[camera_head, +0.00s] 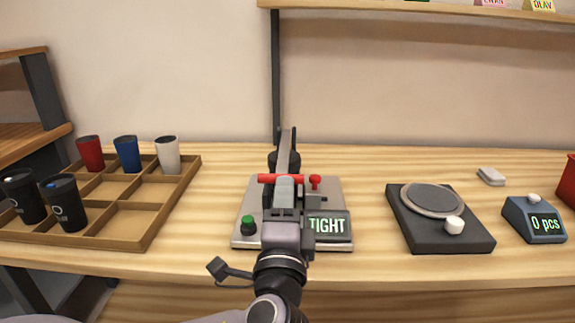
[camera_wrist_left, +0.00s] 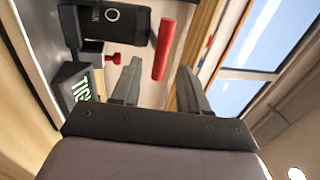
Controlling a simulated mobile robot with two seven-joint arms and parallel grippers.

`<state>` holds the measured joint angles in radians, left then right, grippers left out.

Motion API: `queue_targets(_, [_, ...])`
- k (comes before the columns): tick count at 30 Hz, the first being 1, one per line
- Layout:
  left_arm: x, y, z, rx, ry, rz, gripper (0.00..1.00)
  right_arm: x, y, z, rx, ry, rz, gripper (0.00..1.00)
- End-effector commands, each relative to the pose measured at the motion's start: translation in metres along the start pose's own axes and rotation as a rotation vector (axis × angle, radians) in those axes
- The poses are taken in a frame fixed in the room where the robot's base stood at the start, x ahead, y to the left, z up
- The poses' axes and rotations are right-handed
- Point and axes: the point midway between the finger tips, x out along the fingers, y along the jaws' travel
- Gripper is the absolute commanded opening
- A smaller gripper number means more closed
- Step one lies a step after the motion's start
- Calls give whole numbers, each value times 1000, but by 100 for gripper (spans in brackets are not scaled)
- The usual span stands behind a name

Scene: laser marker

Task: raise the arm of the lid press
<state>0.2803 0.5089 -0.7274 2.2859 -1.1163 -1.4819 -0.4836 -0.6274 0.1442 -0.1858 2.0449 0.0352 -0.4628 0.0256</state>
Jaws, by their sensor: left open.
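The lid press has a grey base (camera_head: 243,227), a dark arm (camera_head: 286,145) and a red crossbar handle (camera_head: 265,179). Its display (camera_head: 328,225) reads TIGHT. My left gripper (camera_head: 287,186) is in front of the press at handle height and hides much of it. In the left wrist view, its open fingers (camera_wrist_left: 160,68) stand on either side of the red handle (camera_wrist_left: 164,45), with gaps visible. A black cup (camera_wrist_left: 112,20) with a ring mark shows by the press there. My right gripper is not in view.
A wooden tray (camera_head: 124,228) with several cups stands at left. A green button (camera_head: 248,224) and red knob (camera_head: 315,182) are on the press. A dark scale (camera_head: 440,237) and counter box (camera_head: 535,222) stand at right. A shelf (camera_head: 420,12) hangs above.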

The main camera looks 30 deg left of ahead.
Motion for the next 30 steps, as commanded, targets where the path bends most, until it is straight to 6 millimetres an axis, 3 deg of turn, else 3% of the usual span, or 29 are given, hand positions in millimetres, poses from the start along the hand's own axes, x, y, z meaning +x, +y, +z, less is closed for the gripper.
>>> queue_targets(5, [13,-1,0,3,-2,-5,44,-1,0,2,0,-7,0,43])
queue_targets(15, [62,-1,0,3,-1,-3,44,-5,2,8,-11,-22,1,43])
queue_targets(27, [72,0,0,0,0,0,44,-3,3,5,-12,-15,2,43])
queue_targets(30, [71,0,0,0,-1,0,12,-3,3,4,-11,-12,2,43])
